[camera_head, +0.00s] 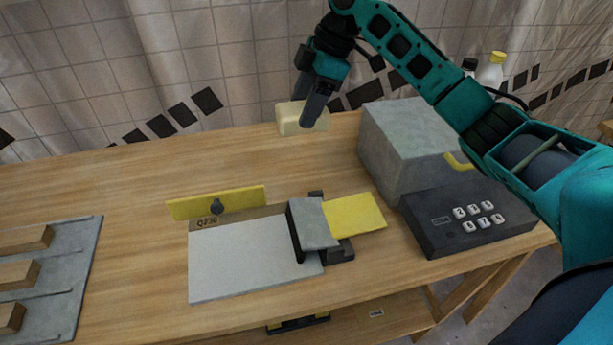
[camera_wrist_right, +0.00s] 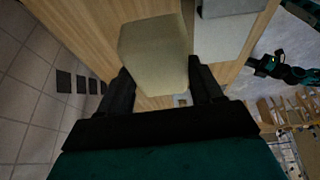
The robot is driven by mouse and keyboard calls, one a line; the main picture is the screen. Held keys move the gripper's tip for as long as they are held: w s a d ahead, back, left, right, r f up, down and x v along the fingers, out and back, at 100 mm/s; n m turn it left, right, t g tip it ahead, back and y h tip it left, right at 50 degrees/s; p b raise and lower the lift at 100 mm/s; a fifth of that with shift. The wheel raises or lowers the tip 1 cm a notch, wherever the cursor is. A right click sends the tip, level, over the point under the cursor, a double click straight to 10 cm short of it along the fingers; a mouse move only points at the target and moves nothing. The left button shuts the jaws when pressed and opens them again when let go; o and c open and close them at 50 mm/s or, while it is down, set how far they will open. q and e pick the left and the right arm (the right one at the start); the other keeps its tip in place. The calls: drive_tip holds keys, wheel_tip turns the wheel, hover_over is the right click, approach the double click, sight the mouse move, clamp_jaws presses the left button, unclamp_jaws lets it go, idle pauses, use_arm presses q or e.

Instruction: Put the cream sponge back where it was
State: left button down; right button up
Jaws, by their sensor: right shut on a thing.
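The cream sponge (camera_head: 292,120) is a small pale block. My right gripper (camera_head: 311,106) is shut on it and holds it above the back of the wooden table, left of the grey box. In the right wrist view the sponge (camera_wrist_right: 154,58) sits between the two dark fingers of the right gripper (camera_wrist_right: 160,92). The height of the sponge above the table is hard to tell.
A grey box (camera_head: 400,140) and a dark keypad unit (camera_head: 466,222) stand on the right. A pale plate (camera_head: 245,262) with a yellow upright strip (camera_head: 190,208), a grey block (camera_head: 312,225) and a yellow panel (camera_head: 355,214) are central. A slotted grey tray (camera_head: 85,250) is left. The back-left tabletop is clear.

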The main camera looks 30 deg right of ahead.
wheel_tip(320, 180, down, 16)
drive_tip(key=shift+r+b, duration=0.1)
drive_tip(key=shift+b, duration=0.65)
drive_tip(key=shift+f, duration=0.5)
drive_tip(key=shift+f, duration=0.15)
drive_tip(key=o, duration=0.9)
drive_tip(key=shift+o, duration=0.2)
drive_tip(key=p+v, duration=0.1)
drive_tip(key=v, duration=1.1)
drive_tip(key=shift+r, duration=0.25)
drive_tip(key=shift+f, duration=0.1)
